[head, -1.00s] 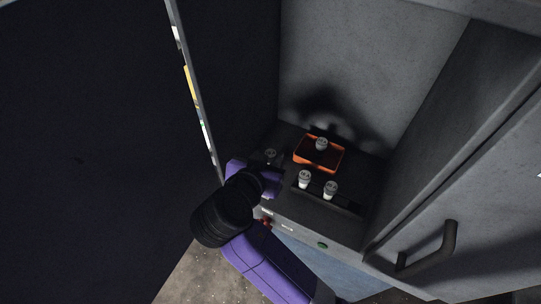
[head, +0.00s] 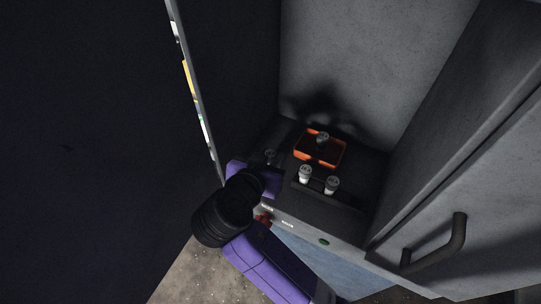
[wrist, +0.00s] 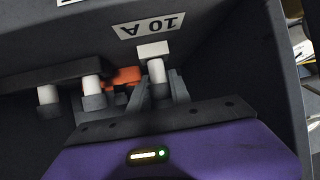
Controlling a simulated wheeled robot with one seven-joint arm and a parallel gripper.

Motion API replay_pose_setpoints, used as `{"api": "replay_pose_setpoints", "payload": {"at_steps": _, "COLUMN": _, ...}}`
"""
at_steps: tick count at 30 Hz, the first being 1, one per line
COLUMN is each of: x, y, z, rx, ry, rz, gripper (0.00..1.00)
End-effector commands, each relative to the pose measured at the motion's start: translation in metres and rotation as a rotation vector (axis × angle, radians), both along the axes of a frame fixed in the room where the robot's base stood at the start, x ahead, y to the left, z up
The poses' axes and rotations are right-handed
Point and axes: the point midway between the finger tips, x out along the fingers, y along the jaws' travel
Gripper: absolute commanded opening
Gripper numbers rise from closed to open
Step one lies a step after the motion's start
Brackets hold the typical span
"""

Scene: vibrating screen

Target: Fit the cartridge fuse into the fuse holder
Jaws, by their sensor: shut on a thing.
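My gripper (wrist: 158,92) is shut on a white cartridge fuse with dark end caps (wrist: 157,72), which stands roughly upright between the fingers in the wrist view. Its grey cap (head: 270,156) also shows in the head view, just beyond my purple gripper body. The held fuse is near a small white plate (wrist: 153,49) below an upside-down "10 A" label (wrist: 149,25). I cannot make out the fuse holder's clips; the fingers hide the lower end of the fuse, so I cannot tell whether it touches anything.
Two more fuses (head: 305,174) (head: 332,185) stand at a dark rail (head: 347,203) to the right. An orange tray (head: 342,160) behind them carries another capped piece (head: 322,139). Dark cabinet walls enclose the left and back; a door with a handle (head: 457,233) is at right.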

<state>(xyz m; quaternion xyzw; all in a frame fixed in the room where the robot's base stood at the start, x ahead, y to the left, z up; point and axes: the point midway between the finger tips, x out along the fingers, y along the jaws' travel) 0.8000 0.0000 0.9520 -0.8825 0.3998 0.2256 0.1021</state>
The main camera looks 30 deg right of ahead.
Motion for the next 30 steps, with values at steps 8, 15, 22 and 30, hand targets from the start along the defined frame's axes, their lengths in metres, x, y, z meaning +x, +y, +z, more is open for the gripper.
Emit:
{"api": "replay_pose_setpoints", "payload": {"at_steps": 8, "x": 0.0, "y": 0.0, "z": -0.003, "rx": 0.0, "ry": 0.0, "rz": 0.0, "gripper": 0.46}}
{"api": "replay_pose_setpoints", "payload": {"at_steps": 15, "x": 0.0, "y": 0.0, "z": -0.003, "rx": 0.0, "ry": 0.0, "rz": 0.0, "gripper": 0.5}}
{"api": "replay_pose_setpoints", "payload": {"at_steps": 22, "x": -0.006, "y": 0.008, "z": 0.002, "rx": 0.001, "ry": -0.002, "rz": 0.002, "gripper": 0.5}}
{"api": "replay_pose_setpoints", "payload": {"at_steps": 30, "x": -0.031, "y": 0.037, "z": 0.023, "rx": 0.001, "ry": -0.003, "rz": 0.003, "gripper": 0.5}}
